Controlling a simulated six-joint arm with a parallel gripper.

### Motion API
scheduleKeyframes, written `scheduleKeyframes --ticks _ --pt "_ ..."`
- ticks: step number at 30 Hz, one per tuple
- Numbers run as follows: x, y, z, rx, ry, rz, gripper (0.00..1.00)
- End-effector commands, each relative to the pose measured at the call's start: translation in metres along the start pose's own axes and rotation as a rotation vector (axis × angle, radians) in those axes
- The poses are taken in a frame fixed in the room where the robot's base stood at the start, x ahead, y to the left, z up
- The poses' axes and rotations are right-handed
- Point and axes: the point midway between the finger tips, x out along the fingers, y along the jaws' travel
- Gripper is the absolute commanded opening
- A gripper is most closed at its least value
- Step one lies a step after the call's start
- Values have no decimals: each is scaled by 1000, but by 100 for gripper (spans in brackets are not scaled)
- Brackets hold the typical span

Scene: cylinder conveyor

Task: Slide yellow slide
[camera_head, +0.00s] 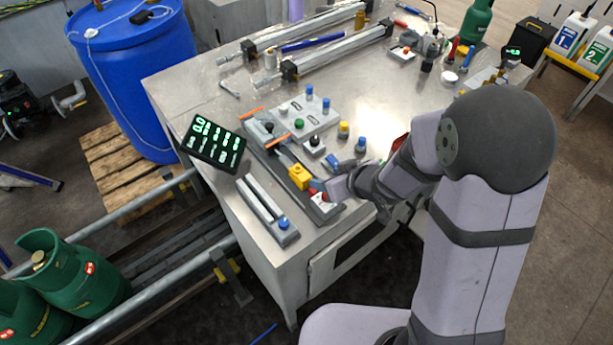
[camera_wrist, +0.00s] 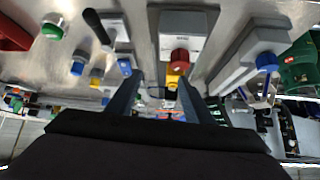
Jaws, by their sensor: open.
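The yellow slide (camera_head: 299,175) is a yellow block on a long dark rail near the table's front edge. In the wrist view a yellow part of it (camera_wrist: 173,81) shows beyond a red knob, partly hidden. My gripper (camera_head: 326,188) is just right of the yellow slide, close above the rail's near end. In the wrist view my gripper (camera_wrist: 161,82) has its two dark fingers apart, with the yellow part seen between their tips. I cannot tell whether a finger touches it. Nothing is held.
A red knob (camera_wrist: 180,57) stands on a grey-white box (camera_head: 324,205) at the rail's near end. A rail with a blue knob (camera_head: 283,223) lies to the left. A green-lit display (camera_head: 213,143) and a button panel (camera_head: 305,118) are farther back.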

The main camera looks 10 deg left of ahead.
Motion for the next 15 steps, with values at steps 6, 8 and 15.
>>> scheduleKeyframes --ticks 6,8,15 --pt "3 -27 -3 -111 31 -78 47" --pt "3 -28 -3 -114 33 -80 47" --pt "12 -28 -4 -112 32 -80 47"
